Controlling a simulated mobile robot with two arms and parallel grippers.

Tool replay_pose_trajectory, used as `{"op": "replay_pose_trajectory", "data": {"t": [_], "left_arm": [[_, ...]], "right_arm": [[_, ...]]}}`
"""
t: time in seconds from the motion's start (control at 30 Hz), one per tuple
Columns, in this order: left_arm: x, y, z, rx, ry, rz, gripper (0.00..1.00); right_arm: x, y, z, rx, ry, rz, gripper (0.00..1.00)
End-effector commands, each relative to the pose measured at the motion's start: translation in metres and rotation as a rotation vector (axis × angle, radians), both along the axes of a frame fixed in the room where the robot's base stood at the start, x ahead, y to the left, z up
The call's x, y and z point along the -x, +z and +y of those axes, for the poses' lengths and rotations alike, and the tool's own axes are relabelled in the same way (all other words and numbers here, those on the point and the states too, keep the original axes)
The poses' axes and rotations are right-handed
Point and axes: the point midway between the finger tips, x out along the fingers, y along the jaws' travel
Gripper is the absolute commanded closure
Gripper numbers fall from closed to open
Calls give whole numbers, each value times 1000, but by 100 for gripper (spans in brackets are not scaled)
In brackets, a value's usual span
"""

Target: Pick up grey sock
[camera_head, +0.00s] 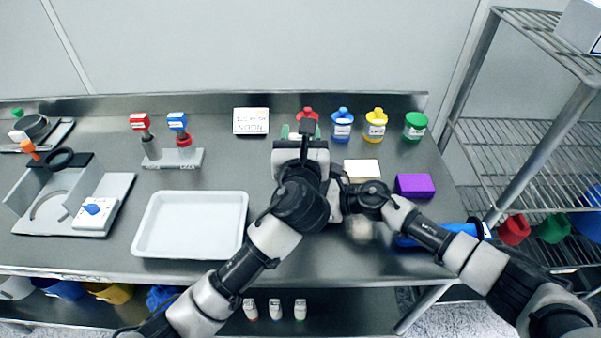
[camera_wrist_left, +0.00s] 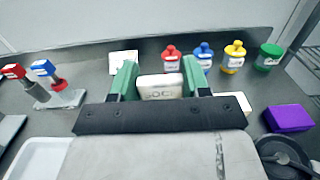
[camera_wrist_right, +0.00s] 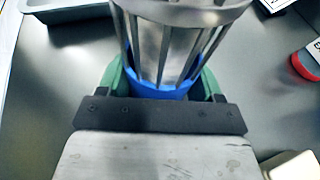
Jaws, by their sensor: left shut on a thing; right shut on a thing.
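A pale grey-white block with lettering that reads like "SOC" (camera_wrist_left: 160,88) sits between the green fingers of my left gripper (camera_wrist_left: 160,80), which is shut on it. In the head view my left gripper (camera_head: 302,132) is near the back of the table, in front of the red-topped jar, and mostly hides the block. My right gripper (camera_wrist_right: 162,85) is shut on a metal cage-like part with a blue ring (camera_wrist_right: 170,40). No cloth sock is visible.
Red, blue (camera_head: 342,124), yellow (camera_head: 376,124) and green jars stand along the back. A white labelled box (camera_head: 251,121), purple block (camera_head: 415,186), cream block (camera_head: 362,170) and white tray (camera_head: 146,241) lie around.

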Motion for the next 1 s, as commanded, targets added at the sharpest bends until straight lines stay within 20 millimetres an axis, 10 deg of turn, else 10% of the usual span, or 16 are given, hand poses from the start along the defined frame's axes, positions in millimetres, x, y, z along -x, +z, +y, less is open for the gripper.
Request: {"op": "replay_pose_trajectory", "data": {"t": [0.13, 0.57, 1.0], "left_arm": [[0, 0, 0, 0, 0, 0, 92], [0, 21, 0, 3, 0, -5, 92], [0, 159, 0, 3, 0, -10, 92]], "right_arm": [[0, 0, 0, 1, 0, 0, 47], [0, 0, 0, 1, 0, 0, 47], [0, 0, 0, 1, 0, 0, 47]]}}
